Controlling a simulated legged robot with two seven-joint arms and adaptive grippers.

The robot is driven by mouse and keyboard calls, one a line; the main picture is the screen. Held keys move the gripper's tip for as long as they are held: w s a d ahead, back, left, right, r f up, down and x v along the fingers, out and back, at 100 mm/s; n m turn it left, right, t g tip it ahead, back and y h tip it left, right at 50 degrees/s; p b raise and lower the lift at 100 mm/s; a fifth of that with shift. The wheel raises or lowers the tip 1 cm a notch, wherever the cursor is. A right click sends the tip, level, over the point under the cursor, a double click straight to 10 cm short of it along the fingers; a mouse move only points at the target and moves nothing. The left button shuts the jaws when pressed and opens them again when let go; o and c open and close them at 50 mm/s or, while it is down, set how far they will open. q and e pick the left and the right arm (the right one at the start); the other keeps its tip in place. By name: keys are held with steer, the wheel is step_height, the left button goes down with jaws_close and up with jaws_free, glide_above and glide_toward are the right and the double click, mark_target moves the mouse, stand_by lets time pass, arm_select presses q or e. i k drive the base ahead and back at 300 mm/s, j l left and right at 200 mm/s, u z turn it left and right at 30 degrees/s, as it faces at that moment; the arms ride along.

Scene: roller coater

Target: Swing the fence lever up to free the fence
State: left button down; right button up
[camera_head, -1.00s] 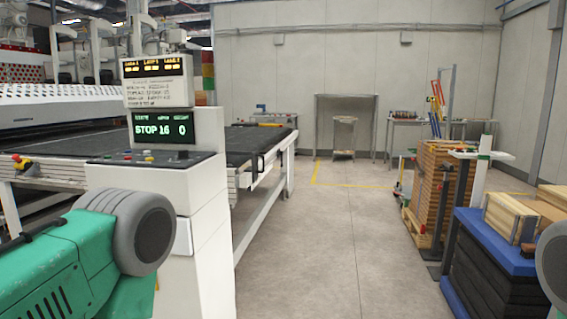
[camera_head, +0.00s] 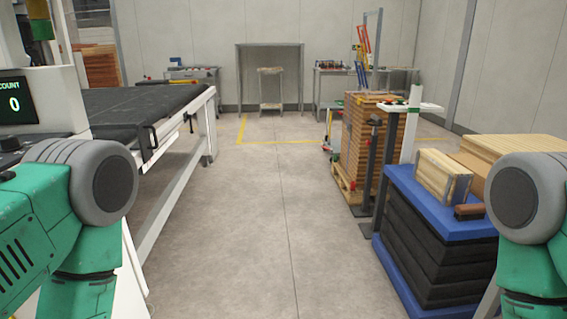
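I cannot pick out the fence or its lever for certain. The machine's conveyor (camera_head: 135,105) runs along the left, with a dark belt on a pale frame. A small dark handle-like part (camera_head: 149,142) sits on its near right side; I cannot tell whether it is the lever. The control console (camera_head: 30,100) is cut off at the left edge, its screen showing COUNT 0. Green and grey parts of my arms fill the lower left and the right edge. Neither gripper shows.
At right, a blue-topped black stack (camera_head: 425,235) carries pale wooden boards (camera_head: 505,150). Beyond it are stacked brown boards on a pallet (camera_head: 372,145) and a white-topped post (camera_head: 411,125). Benches (camera_head: 268,60) line the back wall. The grey floor (camera_head: 265,235) between is clear.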

mark_target(189, 116)
steer(key=i, duration=2.05)
steer(key=i+l+u, duration=0.2)
steer(key=i+u, duration=0.15)
steer(key=i, duration=0.4)
steer(key=i+l+u, duration=0.35)
steer(key=i, duration=0.4)
steer(key=i+l+u, duration=0.35)
steer(key=i+l, duration=0.3)
